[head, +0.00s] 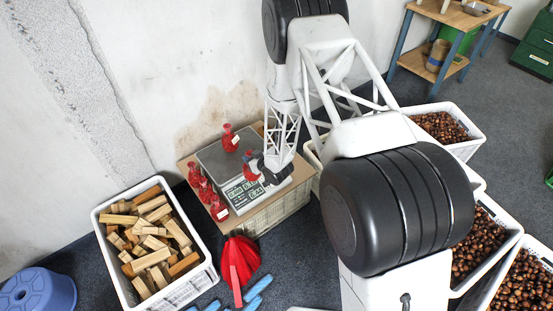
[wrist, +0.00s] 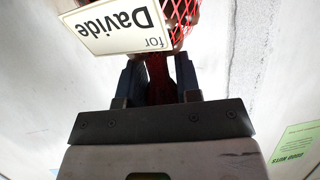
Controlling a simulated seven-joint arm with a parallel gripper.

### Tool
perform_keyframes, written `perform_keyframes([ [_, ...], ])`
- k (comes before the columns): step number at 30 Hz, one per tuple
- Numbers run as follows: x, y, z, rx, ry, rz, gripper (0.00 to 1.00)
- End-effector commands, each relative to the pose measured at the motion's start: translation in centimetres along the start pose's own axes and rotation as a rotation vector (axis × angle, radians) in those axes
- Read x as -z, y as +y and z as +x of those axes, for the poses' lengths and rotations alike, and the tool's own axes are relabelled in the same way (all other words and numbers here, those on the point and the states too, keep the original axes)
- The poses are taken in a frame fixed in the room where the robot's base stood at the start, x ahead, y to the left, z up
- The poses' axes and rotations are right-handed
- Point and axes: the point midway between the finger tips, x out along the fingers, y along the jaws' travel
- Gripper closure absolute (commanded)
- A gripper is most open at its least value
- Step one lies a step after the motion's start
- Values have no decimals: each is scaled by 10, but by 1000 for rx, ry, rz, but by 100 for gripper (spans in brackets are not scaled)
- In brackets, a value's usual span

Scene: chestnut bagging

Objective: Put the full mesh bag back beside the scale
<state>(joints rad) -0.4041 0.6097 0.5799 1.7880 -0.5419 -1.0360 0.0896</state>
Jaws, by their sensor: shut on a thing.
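My gripper (head: 262,170) is shut on the neck of a red mesh bag (head: 250,164), in front of the scale (head: 217,158) in the head view. In the wrist view the held mesh bag (wrist: 182,14) shows between the dark fingers (wrist: 160,78), with a cream tag reading "for Davide" (wrist: 120,28). Another red bag (head: 230,138) stands on the scale's plate. Several red bags (head: 200,185) stand on the board left of the scale. Whether the held bag touches the scale cannot be told.
A white crate of wood blocks (head: 104,235) stands at left, a blue stool (head: 38,290) at lower left. Crates of chestnuts (head: 481,216) are at right. A wooden bench (head: 452,18) stands at the back.

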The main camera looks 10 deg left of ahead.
Motion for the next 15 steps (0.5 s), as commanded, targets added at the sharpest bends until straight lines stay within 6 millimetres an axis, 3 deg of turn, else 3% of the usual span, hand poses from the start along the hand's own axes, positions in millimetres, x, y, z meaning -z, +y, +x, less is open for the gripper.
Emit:
perform_keyframes([
  [8,-4,64,23,-79,-1,28,100],
  [15,-10,149,44,-178,0,67,100],
])
